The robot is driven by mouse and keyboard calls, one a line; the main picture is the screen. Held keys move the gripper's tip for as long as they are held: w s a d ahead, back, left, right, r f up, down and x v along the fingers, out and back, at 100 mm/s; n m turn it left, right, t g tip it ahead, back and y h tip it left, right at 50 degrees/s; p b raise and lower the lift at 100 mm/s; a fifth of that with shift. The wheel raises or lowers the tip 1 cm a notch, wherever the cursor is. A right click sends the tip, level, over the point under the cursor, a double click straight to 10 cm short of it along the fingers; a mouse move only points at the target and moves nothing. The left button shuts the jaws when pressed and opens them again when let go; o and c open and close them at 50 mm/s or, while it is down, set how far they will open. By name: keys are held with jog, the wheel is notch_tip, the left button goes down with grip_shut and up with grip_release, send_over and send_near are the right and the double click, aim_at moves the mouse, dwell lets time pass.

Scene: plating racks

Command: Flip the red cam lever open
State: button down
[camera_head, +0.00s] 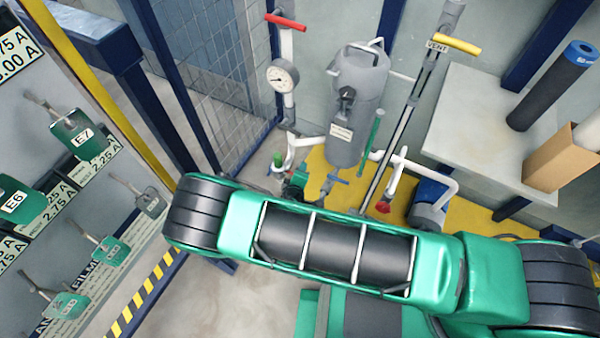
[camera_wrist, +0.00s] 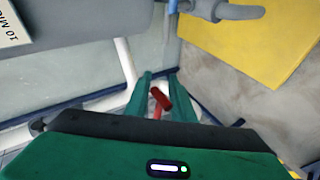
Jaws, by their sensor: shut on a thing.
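My gripper (camera_wrist: 160,85) shows in the wrist view, with green fingers reaching away from a dark and green body. It is shut on a red lever (camera_wrist: 161,98), whose short red end stands between the two fingers. The rest of the lever is partly hidden by my gripper's body. In the head view my green and black arm crosses the lower middle, and I cannot clearly make out my gripper there. A red-ended part (camera_head: 383,207) shows just above my arm, and I cannot tell whether it is the same lever.
A grey tank (camera_head: 345,125) hangs behind my arm. A pressure gauge (camera_head: 283,76) and a red-handled valve (camera_head: 286,22) sit left of it. A yellow VENT handle (camera_head: 457,45) is to the right. A bench (camera_head: 480,110) stands right. A tag board (camera_head: 60,200) closes the left side.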

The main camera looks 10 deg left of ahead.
jog(key=shift+s+r+n+g+h, duration=0.15)
jog(key=shift+r+n+g+h, duration=0.65)
jog(key=shift+n+h, duration=0.45)
jog(key=c, duration=1.9)
grip_release()
jog(key=shift+r, duration=0.1)
jog(key=v, duration=1)
jog(key=shift+s+a, duration=0.25)
jog(key=shift+s, duration=0.05)
